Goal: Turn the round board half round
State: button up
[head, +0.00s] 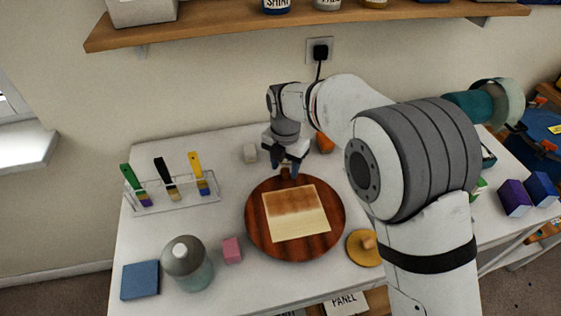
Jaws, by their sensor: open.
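The round board (265,237) is dark reddish-brown wood and lies flat on the white table. A square panel (296,226) lies on it, brown on its far half and pale on its near half. My gripper (286,172) is at the far edge of the board, pointing down, with its fingers open. A small brown knob or peg (288,174) shows between or just below the fingers. I cannot tell whether the fingers touch it.
A clear rack with brushes (171,193) stands at left. A lidded jar (187,263), a pink block (232,250) and a blue block (140,281) are at front left. A yellow disc with a knob (362,252) sits close to the board's right. A white block (250,153) is behind.

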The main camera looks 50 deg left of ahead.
notch_tip(320, 180, up, 7)
jog(key=shift+w+r+b, duration=0.1)
jog(key=shift+r+b, duration=0.1)
jog(key=shift+b, duration=0.2)
dwell(0.4)
jog(key=w+d+r+m, duration=0.35)
jog(key=d+m, duration=0.25)
jog(key=d, duration=0.4)
jog(key=w+d+r+m+t, duration=0.1)
jog(key=w+d+r+m, duration=0.35)
jog(key=d, duration=0.65)
jog(key=w+d+r+m, duration=0.1)
jog(key=w+d+m, duration=0.4)
jog(key=d+m, duration=0.4)
jog(key=s+d+f+m, duration=0.1)
jog(key=s+d+m, duration=0.3)
jog(key=d, duration=0.5)
jog(key=s+d+f+m+t, duration=0.1)
jog(key=s+d+m, duration=0.3)
jog(key=d+m, duration=0.5)
jog(key=s+d+f+m+t, duration=0.1)
jog(key=s+d+m, duration=0.4)
jog(key=d+m, duration=0.2)
jog(key=shift+d+f, duration=0.15)
jog(key=shift+d, duration=0.95)
jog(key=shift+s, duration=0.1)
jog(key=shift+c, duration=0.6)
